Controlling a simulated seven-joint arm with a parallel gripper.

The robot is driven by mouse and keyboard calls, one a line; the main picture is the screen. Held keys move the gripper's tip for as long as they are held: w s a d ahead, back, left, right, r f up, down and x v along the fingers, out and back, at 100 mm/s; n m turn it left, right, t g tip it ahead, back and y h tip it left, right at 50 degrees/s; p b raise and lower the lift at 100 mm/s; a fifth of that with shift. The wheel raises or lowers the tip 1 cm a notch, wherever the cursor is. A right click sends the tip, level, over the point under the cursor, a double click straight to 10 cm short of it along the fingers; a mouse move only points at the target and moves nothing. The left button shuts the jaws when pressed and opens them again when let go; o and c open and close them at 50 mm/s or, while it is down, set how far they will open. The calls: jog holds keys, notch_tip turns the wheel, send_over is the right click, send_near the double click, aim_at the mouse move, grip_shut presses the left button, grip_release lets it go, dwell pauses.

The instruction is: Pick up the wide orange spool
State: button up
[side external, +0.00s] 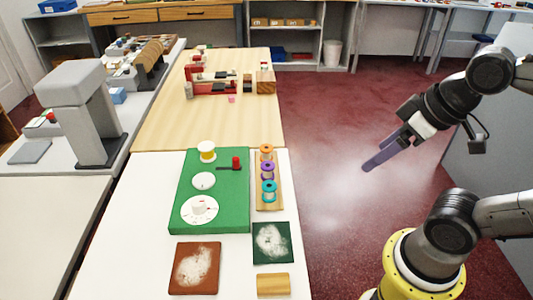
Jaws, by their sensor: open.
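An orange spool (266,150) stands at the far end of a narrow wooden rack (275,206). A purple spool (267,168) and a teal spool (269,187) stand in line in front of it on the same rack. My gripper (371,164) is open and empty, up in the air to the right of the rack, over the red floor. It is well apart from the spools. The fingers look dark violet and overlap from this side.
A green board (240,205) with white dials, a yellow-and-white spool-like piece (206,151) and a red-topped lever (236,163) lies left of the rack. A brown swatch (195,267), a green swatch (272,243) and a wooden block (273,284) lie in front.

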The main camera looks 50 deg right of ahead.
jog(key=w+r+n+g, duration=0.1)
jog(key=w+r+n, duration=0.8)
jog(key=w+n, duration=0.6)
jog(key=n+g, duration=0.5)
jog(key=n, duration=0.1)
send_over(266, 148)
notch_tip(266, 148, down, 22)
jog(key=shift+w+a+f, duration=0.1)
jog(key=shift+f, duration=0.15)
jog(key=shift+d+f, duration=0.2)
jog(key=shift+f, duration=2.85)
grip_shut()
